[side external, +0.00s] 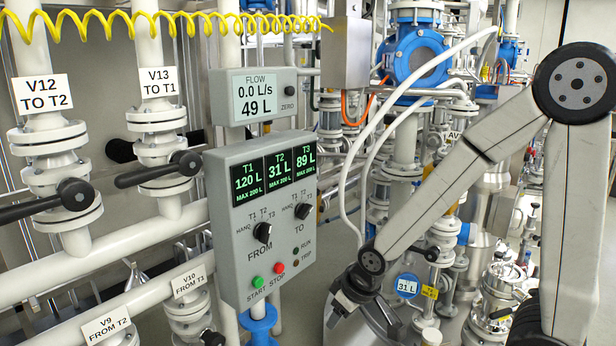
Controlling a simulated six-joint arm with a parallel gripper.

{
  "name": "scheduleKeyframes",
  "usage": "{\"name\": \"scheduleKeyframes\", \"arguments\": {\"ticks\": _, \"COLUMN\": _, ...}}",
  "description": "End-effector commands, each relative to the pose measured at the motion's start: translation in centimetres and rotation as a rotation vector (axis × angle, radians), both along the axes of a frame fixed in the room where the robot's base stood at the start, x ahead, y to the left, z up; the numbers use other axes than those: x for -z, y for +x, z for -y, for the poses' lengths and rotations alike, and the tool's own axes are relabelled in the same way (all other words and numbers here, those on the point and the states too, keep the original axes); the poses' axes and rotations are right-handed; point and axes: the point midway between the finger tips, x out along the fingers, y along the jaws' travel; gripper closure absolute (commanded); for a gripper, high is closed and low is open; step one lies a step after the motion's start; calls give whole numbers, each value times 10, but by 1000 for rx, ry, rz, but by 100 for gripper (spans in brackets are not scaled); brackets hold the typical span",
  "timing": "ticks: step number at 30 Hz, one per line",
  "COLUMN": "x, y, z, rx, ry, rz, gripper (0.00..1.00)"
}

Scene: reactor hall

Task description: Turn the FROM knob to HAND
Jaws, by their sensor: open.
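The FROM knob (262,232) is a small black rotary knob on the lower left of the grey control box (230,270). Labels HAND, T1, T2 and T3 run around it, with HAND at its left. Its pointer is too small to read surely. The similar TO knob (302,210) sits to its right and a little higher. My gripper (358,300) is open, at the lower middle, right of and below the box. It is clear of both knobs and touches neither. Its fingertips are dark and hard to make out.
Green START (257,282) and red STOP (279,268) buttons lie below the knobs. A flow display (258,97) hangs above the box. Black valve levers (160,170) reach out at the left. White hoses (372,125) and pipework stand behind my arm.

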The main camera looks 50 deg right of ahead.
Motion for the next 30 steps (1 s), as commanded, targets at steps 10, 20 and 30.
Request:
{"name": "scheduleKeyframes", "arguments": {"ticks": 10, "x": -7, "y": 66, "z": 13, "rx": 83, "ry": 35, "rz": 340, "gripper": 47}}
{"name": "scheduleKeyframes", "arguments": {"ticks": 20, "x": -28, "y": 116, "z": 24, "rx": 139, "ry": 105, "rz": 679, "gripper": 47}}
{"name": "scheduleKeyframes", "arguments": {"ticks": 30, "x": -56, "y": 144, "z": 34, "rx": 171, "ry": 210, "rz": 1015, "gripper": 47}}
